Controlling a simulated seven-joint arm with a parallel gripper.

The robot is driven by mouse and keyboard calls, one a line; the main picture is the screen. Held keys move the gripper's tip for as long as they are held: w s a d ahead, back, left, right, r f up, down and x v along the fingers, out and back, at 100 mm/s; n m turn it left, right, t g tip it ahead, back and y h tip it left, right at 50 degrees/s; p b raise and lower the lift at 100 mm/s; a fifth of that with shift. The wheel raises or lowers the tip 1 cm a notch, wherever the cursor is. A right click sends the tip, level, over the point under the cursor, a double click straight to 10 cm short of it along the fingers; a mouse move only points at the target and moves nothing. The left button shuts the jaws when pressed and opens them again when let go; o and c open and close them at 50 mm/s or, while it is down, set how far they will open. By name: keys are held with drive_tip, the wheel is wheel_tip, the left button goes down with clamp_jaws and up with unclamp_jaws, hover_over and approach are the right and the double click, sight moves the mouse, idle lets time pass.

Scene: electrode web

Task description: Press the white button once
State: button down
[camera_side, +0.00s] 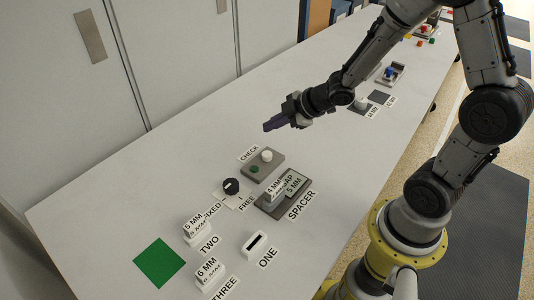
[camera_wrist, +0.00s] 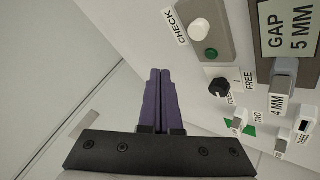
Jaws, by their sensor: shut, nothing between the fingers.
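The white button (camera_side: 267,156) stands on a grey plate labelled CHECK, beside a green round piece (camera_side: 255,169). In the wrist view the white button (camera_wrist: 199,29) is at the upper right, with the green piece (camera_wrist: 211,54) below it. My gripper (camera_side: 268,126) has purple fingers, shut and empty, and is apart from the button, up and to the right of the plate's back edge. In the wrist view the shut fingers (camera_wrist: 160,75) point to the left of the button.
A black knob (camera_side: 231,186) marked FREE sits near the plate. The spacer holder (camera_side: 268,207) with a GAP 5 MM sign, white blocks labelled TWO (camera_side: 195,231) and THREE (camera_side: 208,272), a slotted block ONE (camera_side: 254,244) and a green square (camera_side: 159,263) lie nearer the front.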

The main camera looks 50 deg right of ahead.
sight(271, 155)
drive_tip(key=shift+f, duration=3.35)
drive_tip(key=shift+f, duration=0.1)
drive_tip(key=shift+f, duration=0.3)
drive_tip(key=shift+f, duration=0.5)
drive_tip(key=shift+r, duration=0.1)
idle(0.3)
drive_tip(key=shift+r, duration=0.8)
drive_tip(key=shift+r, duration=2.5)
